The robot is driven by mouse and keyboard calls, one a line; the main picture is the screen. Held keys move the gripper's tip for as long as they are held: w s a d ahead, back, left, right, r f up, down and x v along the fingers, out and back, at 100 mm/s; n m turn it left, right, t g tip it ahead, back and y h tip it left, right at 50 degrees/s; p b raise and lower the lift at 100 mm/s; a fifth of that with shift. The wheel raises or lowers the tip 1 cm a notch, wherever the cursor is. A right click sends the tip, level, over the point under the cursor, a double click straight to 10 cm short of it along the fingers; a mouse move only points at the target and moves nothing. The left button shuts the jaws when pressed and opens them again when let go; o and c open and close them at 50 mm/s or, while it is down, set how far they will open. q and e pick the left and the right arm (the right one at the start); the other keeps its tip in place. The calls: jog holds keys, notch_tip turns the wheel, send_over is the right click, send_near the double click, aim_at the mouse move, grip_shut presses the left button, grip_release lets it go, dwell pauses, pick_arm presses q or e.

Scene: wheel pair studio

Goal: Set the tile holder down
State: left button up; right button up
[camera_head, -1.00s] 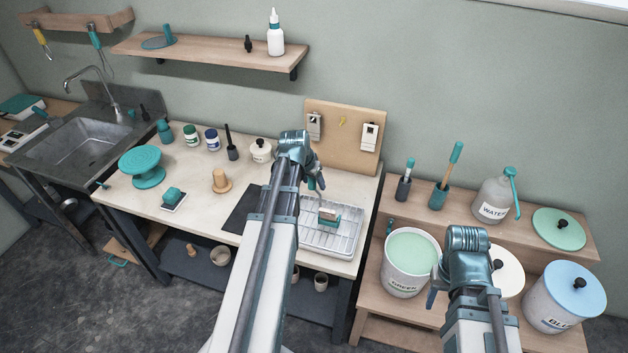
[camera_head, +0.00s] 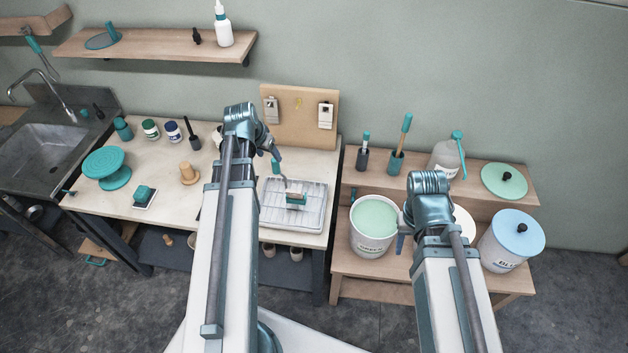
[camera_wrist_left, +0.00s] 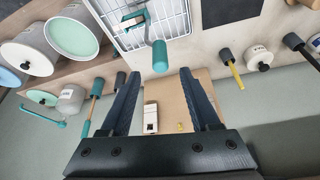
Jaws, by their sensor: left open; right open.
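The tile holder (camera_head: 297,200) has a teal base with a pale tile piece in it and a teal handle. It rests on the wire rack tray (camera_head: 317,226) on the worktable. In the left wrist view the holder's handle (camera_wrist_left: 160,57) points toward my left gripper (camera_wrist_left: 158,78). My left gripper is open, its fingers spread with the handle's end just beyond and between the tips. My right gripper (camera_head: 402,236) is open and empty in front of the green glaze bucket (camera_head: 373,226).
A wooden board (camera_head: 300,112) with two hanging tiles stands behind the rack. A white lidded jar (camera_wrist_left: 259,57) and a dark pot with a yellow handle (camera_wrist_left: 232,70) stand nearby. The blue-lidded bucket (camera_head: 513,240) is at right.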

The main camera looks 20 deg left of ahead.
pick_arm(q)
jog(key=s+d+f+m+g, duration=0.1)
jog(key=s+d+m+g, duration=0.15)
jog(key=d, duration=1.55)
jog(key=s+d+m+g+y, duration=0.1)
jog(key=s+d+g, duration=0.1)
jog(key=s+d, duration=0.9)
jog(key=d, duration=0.4)
jog(key=shift+f, duration=0.3)
jog(key=shift+f, duration=0.1)
notch_tip(320, 180, down, 9)
jog(key=b, duration=0.9)
jog(key=shift+m, duration=0.25)
